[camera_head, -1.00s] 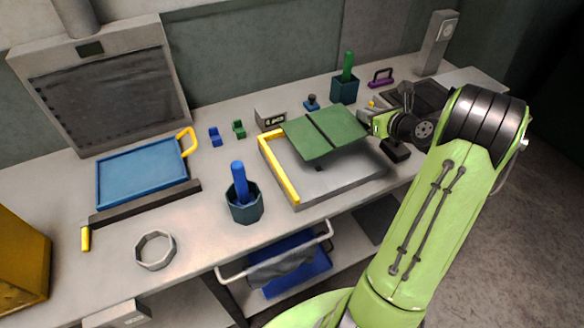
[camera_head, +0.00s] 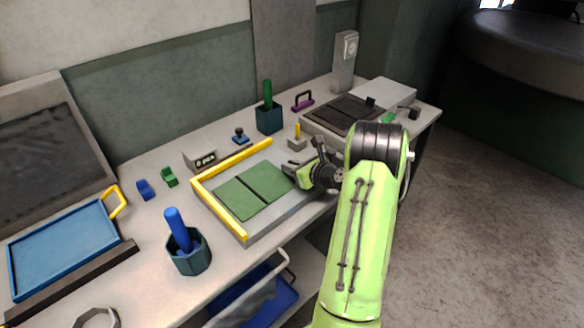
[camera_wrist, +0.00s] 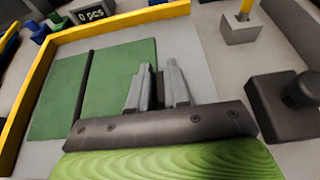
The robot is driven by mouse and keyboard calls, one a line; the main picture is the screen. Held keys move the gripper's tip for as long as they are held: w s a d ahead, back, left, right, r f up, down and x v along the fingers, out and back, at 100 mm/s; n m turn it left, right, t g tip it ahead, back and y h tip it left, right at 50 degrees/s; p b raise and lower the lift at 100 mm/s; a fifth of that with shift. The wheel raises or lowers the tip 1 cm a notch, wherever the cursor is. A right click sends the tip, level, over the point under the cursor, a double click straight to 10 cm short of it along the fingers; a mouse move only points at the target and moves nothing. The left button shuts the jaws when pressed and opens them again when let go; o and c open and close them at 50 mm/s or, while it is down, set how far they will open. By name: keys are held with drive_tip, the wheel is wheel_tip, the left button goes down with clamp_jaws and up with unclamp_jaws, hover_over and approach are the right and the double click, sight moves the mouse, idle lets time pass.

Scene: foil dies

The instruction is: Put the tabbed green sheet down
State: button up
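The green sheet (camera_head: 262,186) lies flat on the grey plate (camera_head: 291,203), with a dark line across its middle. It also shows in the wrist view (camera_wrist: 118,70). Its left edge is close to the left yellow rail (camera_head: 218,208); a strip of bare plate lies between it and the back yellow rail (camera_head: 235,159). My gripper (camera_head: 293,171) is at the sheet's right edge. In the wrist view its fingers (camera_wrist: 160,68) are close together around a small dark piece, which looks like the tab. The tab's end is hidden by the fingers.
A counter reading "0 pcs" (camera_wrist: 91,12) stands behind the back rail. A block with a yellow peg (camera_head: 297,138) and a dark knobbed block (camera_wrist: 285,105) are near my gripper. A cup with a blue handle (camera_head: 187,252) stands to the left, a blue tray (camera_head: 62,250) farther left.

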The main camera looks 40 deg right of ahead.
drive_tip(key=o, duration=0.4)
drive_tip(key=p+v, duration=0.2)
drive_tip(key=v, duration=1)
drive_tip(key=w+a+r+n+g+y, duration=0.1)
drive_tip(key=a+r+n+g+y, duration=0.15)
drive_tip(key=a+n, duration=0.7)
drive_tip(key=w+a+r+n+g+y, duration=0.1)
drive_tip(key=a+r+n+g, duration=0.25)
drive_tip(key=a+n, duration=0.6)
drive_tip(key=s+a+r+n+g+h, duration=0.1)
drive_tip(key=s+a+r+n+h, duration=0.1)
drive_tip(key=s+a+n, duration=0.3)
drive_tip(key=s+a+r+n+g+h, duration=0.1)
drive_tip(key=s+a+n, duration=0.4)
drive_tip(key=s+n, duration=0.6)
drive_tip(key=shift+s+a+r+n+h, duration=0.4)
drive_tip(key=shift+s+r+h, duration=0.1)
drive_tip(key=shift+r, duration=0.4)
drive_tip(key=shift+r, duration=0.1)
